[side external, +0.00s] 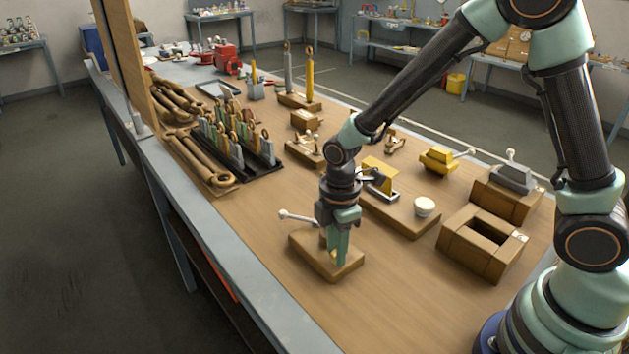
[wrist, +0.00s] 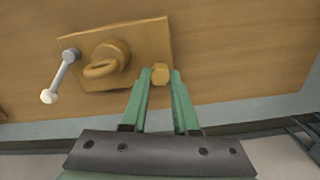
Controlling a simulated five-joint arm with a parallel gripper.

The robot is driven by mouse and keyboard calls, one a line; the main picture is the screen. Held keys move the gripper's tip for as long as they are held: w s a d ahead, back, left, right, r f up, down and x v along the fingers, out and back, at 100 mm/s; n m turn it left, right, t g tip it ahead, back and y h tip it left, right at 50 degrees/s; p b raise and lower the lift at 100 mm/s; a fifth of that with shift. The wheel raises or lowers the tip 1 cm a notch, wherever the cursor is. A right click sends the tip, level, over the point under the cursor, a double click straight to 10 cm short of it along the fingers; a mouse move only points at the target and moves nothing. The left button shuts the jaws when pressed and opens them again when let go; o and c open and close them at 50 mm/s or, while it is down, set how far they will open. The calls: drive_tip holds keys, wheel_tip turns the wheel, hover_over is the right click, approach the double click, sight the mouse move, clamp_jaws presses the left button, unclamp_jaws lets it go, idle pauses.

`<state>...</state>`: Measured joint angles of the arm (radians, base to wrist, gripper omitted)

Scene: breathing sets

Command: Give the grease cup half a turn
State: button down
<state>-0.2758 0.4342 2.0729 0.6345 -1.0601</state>
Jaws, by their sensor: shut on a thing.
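The grease cup (wrist: 160,75) appears as a small brass six-sided piece between my fingertips in the wrist view, near the edge of a wooden block (wrist: 150,40). My gripper (wrist: 160,83) is shut on it, with one green finger on either side. In the side external view my gripper (side external: 337,262) points straight down at the block (side external: 310,262). There the fingers hide the cup. A brass ring fitting (wrist: 106,62) stands on the block beside the cup, apart from my fingers.
A lever with a white ball end (wrist: 60,75) sticks out from the block's left side. A board with a white cup (side external: 425,207) and a hollow wooden box (side external: 462,252) stand to the right. Racks of parts (side external: 235,140) stand behind left. Bare bench lies in front.

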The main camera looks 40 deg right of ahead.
drive_tip(key=m, duration=1.3)
drive_tip(key=shift+d+m, duration=0.1)
drive_tip(key=shift+m, duration=0.3)
drive_tip(key=m, duration=1.3)
drive_tip(key=shift+d+r, duration=0.1)
drive_tip(key=shift+m, duration=0.3)
drive_tip(key=c, duration=0.7)
unclamp_jaws()
wheel_tip(320, 180, up, 12)
